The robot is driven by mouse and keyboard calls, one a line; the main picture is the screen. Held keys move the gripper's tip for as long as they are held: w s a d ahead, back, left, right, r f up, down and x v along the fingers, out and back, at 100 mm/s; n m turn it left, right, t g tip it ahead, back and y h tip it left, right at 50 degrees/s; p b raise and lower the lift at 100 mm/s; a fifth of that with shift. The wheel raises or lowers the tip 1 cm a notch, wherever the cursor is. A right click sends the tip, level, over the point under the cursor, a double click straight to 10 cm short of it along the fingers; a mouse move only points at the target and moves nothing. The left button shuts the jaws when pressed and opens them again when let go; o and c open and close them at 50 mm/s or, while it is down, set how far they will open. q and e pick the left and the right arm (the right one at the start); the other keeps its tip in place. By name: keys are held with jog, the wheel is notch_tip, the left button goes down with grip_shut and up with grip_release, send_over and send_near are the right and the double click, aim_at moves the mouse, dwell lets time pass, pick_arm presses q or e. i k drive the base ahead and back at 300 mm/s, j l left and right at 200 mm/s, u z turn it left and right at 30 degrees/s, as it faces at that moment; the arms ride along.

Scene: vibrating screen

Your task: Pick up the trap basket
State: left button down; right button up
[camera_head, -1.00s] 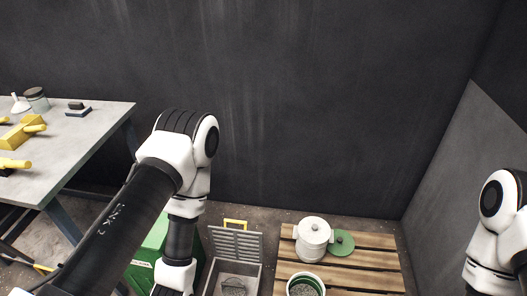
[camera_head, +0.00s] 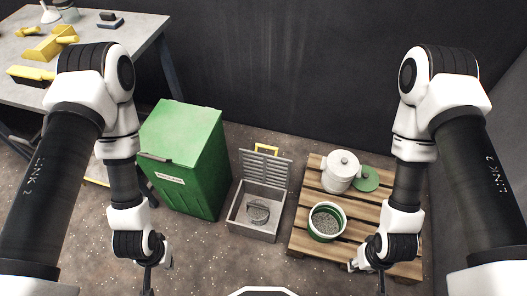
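The trap basket (camera_head: 258,212), a small dark mesh basket with what looks like a handle, sits inside an open grey box (camera_head: 268,236) on the floor in the middle. The box's slatted lid (camera_head: 266,168) with a yellow handle stands raised at the back. My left gripper (camera_head: 148,288) points down at the lower left, apart from the box, partly cut off by the frame. My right gripper (camera_head: 381,286) points down at the lower right, in front of the pallet, also cut off. I cannot tell whether either gripper is open or shut.
A green bin (camera_head: 185,150) stands left of the box. A wooden pallet (camera_head: 300,240) on the right holds a white lidded pot (camera_head: 340,175), a green disc (camera_head: 367,179) and a green-and-white bucket of grey granules (camera_head: 326,222). A workbench (camera_head: 135,30) with yellow tools is at the upper left.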

aim_at(258, 211)
jog(key=z, duration=0.9)
jog(key=k, duration=1.25)
